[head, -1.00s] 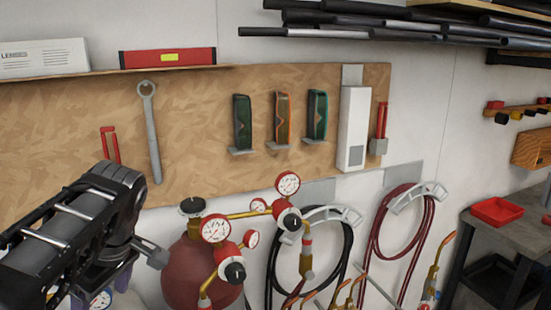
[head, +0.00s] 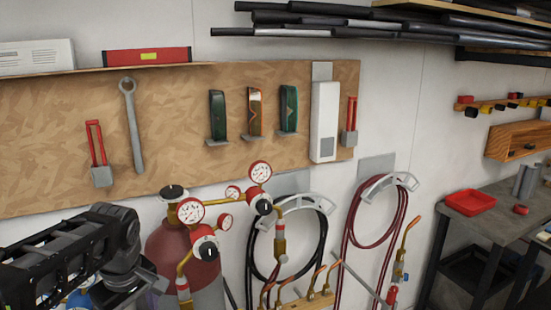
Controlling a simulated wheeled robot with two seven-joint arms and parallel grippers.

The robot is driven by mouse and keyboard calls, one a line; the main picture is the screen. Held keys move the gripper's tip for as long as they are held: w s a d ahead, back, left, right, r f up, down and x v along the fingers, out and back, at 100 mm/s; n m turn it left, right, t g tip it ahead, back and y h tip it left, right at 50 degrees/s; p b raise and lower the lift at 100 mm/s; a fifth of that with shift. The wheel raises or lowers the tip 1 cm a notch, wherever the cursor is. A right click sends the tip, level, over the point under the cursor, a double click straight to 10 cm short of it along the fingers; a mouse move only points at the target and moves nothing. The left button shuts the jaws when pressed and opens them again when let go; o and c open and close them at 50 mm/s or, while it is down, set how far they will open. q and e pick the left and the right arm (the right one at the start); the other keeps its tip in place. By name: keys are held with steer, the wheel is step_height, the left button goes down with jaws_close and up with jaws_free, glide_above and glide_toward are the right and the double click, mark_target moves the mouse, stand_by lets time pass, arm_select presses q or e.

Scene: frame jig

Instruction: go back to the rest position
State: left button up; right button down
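My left arm comes in from the lower left of the head view, low in front of the pegboard and left of the red gas cylinder. Its far end (head: 128,290) is at the picture's lower edge. The gripper's fingers cannot be made out clearly, so I cannot tell whether it is open or shut. No held object can be seen there. My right gripper is not in view.
The wooden pegboard (head: 60,125) holds a wrench (head: 133,125) and several tools. A red cylinder (head: 180,252) with gauges stands close to my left arm. Coiled hoses (head: 352,240) hang to its right. A workbench (head: 492,225) with a red tray (head: 470,203) is at the right.

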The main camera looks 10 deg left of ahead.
arm_select(q)
steer(key=w+d+f+m+h+b, duration=0.1)
steer(key=d+f+m+h, duration=0.1)
steer(key=d+f, duration=0.55)
steer(key=w+d+f+m+h, duration=0.15)
steer(key=d+f, duration=0.35)
steer(key=f, duration=0.6)
steer(key=w+d+f+m+h+b, duration=0.1)
steer(key=d+f+m+h, duration=0.2)
steer(key=d+f, duration=0.45)
steer(key=s+d+f+m+b, duration=0.1)
steer(key=s+d+f, duration=0.3)
steer(key=s+f, duration=0.4)
steer(key=s+d+f+m+g, duration=0.1)
steer(key=s+d+f+m, duration=0.3)
steer(key=s+f, duration=0.5)
step_height(320, 180, down, 4)
steer(key=shift+s+d+r+b, duration=0.15)
steer(key=shift+s+d+b, duration=0.1)
steer(key=shift+d+b, duration=0.15)
steer(key=shift+m+y, duration=0.25)
